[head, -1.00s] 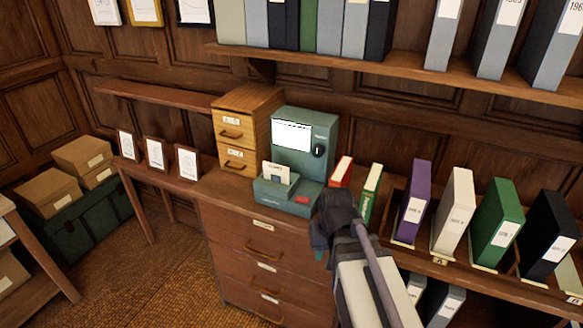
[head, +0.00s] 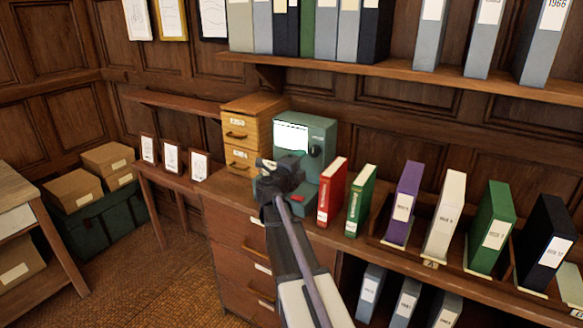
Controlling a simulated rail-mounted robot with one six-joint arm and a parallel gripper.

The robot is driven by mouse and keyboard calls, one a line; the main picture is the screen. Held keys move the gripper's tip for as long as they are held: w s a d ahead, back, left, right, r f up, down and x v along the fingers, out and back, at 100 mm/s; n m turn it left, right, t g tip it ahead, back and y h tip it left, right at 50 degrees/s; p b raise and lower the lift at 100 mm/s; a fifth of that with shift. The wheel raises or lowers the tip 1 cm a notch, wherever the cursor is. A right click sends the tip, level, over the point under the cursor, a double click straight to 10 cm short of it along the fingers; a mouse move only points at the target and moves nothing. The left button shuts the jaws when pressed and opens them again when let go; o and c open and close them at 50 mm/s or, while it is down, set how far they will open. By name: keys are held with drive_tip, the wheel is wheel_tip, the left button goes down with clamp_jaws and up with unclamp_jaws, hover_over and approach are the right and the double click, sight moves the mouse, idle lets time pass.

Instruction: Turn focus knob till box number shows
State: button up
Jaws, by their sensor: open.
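The green microfilm-style reader (head: 322,130) stands on the wooden drawer cabinet. Its white lit screen (head: 292,137) shows no text that I can read. A dark round knob (head: 316,151) is on the front, at the right of the screen. My gripper (head: 268,164) is in front of the reader's lower part, left of and below the knob in the picture, and it looks apart from the knob. It is open, with nothing seen between its fingers. My gripper and arm hide much of the reader's base and the card that stood on it.
A small wooden card-drawer box (head: 255,112) stands left of the reader. A red binder (head: 332,192) and a green binder (head: 361,200) stand close on its right. A shelf of binders (head: 410,67) overhangs behind. Framed pictures (head: 172,158) stand on a side table at left.

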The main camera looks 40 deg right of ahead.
sight(313, 153)
drive_tip(key=x, duration=1)
drive_tip(key=shift+w+d, duration=0.15)
drive_tip(key=shift+d, duration=0.25)
idle(0.4)
drive_tip(key=m, duration=0.4)
drive_tip(key=shift+m, duration=0.4)
drive_tip(key=shift+c, duration=0.5)
drive_tip(key=c, duration=0.8)
drive_tip(key=o, duration=0.9)
